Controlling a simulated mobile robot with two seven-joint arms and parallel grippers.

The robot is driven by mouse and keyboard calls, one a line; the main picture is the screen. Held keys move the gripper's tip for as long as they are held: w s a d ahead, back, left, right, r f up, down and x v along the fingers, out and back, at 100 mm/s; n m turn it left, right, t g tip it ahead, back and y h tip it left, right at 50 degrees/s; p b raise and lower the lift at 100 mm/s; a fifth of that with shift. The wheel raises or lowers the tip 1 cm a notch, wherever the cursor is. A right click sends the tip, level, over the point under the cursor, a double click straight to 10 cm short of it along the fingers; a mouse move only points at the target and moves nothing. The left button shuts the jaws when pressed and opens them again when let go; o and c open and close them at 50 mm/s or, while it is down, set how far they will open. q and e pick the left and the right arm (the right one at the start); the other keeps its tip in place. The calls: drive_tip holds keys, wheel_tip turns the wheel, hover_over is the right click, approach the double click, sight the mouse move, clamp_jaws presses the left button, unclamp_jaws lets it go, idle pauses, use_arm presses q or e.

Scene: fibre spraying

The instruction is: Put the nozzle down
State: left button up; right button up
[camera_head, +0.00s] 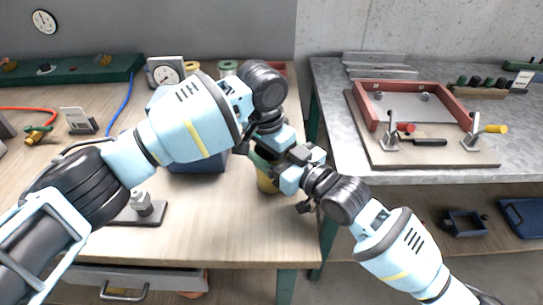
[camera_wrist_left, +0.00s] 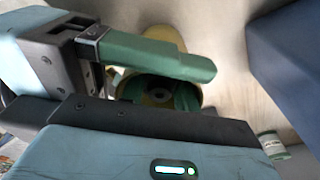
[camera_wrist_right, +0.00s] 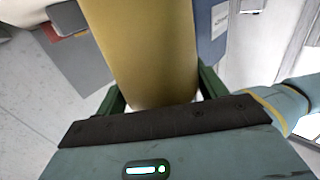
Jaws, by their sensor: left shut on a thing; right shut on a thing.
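My right gripper (camera_head: 260,161) reaches in from the lower right and is shut on a yellow cylinder (camera_head: 267,182). In the right wrist view the yellow cylinder (camera_wrist_right: 150,55) stands between the green fingers. My left gripper (camera_head: 270,170) points down at the same spot, close against the right one. In the left wrist view one green finger (camera_wrist_left: 160,55) crosses over the cylinder's yellow rim (camera_wrist_left: 152,35). A dark round part with a hole (camera_wrist_left: 162,97) shows inside the rim. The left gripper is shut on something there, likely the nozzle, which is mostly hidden.
A blue box (camera_head: 195,160) stands just left of the grippers on the wooden bench (camera_head: 215,225). A dial gauge (camera_head: 166,73) and spools stand behind. The grey bench at right holds a red-framed mould (camera_head: 415,88) with clamps. The wooden bench's front is mostly clear.

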use_arm(q)
drive_tip(key=shift+f, duration=0.35)
drive_tip(key=shift+s+a+f, duration=0.1)
drive_tip(key=shift+f, duration=0.3)
use_arm(e)
drive_tip(key=shift+a, duration=0.1)
use_arm(q)
drive_tip(key=o, duration=0.7)
drive_tip(key=shift+f, duration=0.1)
use_arm(e)
drive_tip(key=shift+s+r, duration=0.1)
use_arm(q)
drive_tip(key=shift+o, duration=0.2)
drive_tip(key=shift+r, duration=0.45)
wheel_tip(320, 180, up, 13)
drive_tip(key=shift+s+a, duration=0.45)
drive_tip(key=shift+f, duration=0.1)
use_arm(e)
drive_tip(key=o, duration=1.3)
drive_tip(key=shift+c, duration=0.2)
